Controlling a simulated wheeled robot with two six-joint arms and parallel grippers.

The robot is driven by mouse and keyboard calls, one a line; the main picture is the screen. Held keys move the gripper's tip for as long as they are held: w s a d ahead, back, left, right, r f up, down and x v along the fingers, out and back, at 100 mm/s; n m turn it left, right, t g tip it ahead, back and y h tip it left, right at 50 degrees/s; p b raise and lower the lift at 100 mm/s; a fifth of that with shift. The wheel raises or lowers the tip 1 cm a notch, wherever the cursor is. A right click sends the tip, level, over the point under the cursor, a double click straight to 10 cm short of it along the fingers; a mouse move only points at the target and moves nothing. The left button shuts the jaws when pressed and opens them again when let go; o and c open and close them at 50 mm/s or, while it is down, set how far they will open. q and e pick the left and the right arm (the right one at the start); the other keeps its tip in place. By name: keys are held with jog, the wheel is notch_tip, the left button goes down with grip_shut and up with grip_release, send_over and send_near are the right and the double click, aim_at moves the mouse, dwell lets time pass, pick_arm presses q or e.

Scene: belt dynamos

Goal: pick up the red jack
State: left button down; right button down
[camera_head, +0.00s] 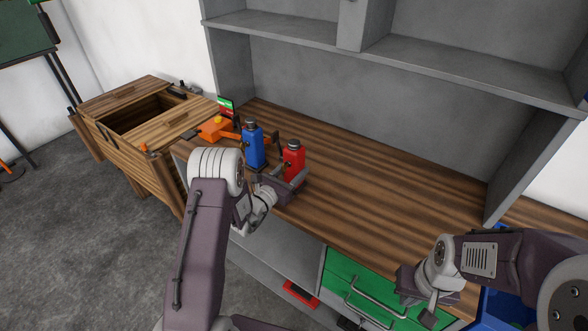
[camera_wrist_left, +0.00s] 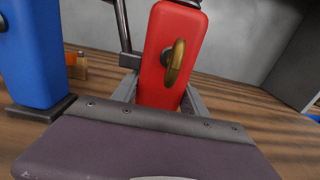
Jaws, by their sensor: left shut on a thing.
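The red jack (camera_head: 293,158) stands on the wooden worktop, near its left end. It fills the middle of the left wrist view (camera_wrist_left: 168,62), with a brass-coloured round fitting on its front. My left gripper (camera_head: 291,178) is shut on the red jack, with its fingers at the sides of the body. The jack's lower part is partly hidden by my gripper. My right gripper (camera_head: 428,306) is at the lower right, in front of the green drawer; its fingers are too small to tell open or shut.
A blue jack (camera_head: 253,146) stands close to the left of the red one. An orange device (camera_head: 213,129) sits further left. A grey shelf unit (camera_head: 350,100) rises behind. The worktop (camera_head: 390,200) is clear to the right. A green drawer (camera_head: 365,290) is below.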

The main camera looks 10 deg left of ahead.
aim_at(290, 147)
pick_arm(q)
notch_tip(290, 147, up, 10)
jog(key=shift+r+p, duration=0.15)
jog(key=shift+p, duration=0.15)
dwell(0.3)
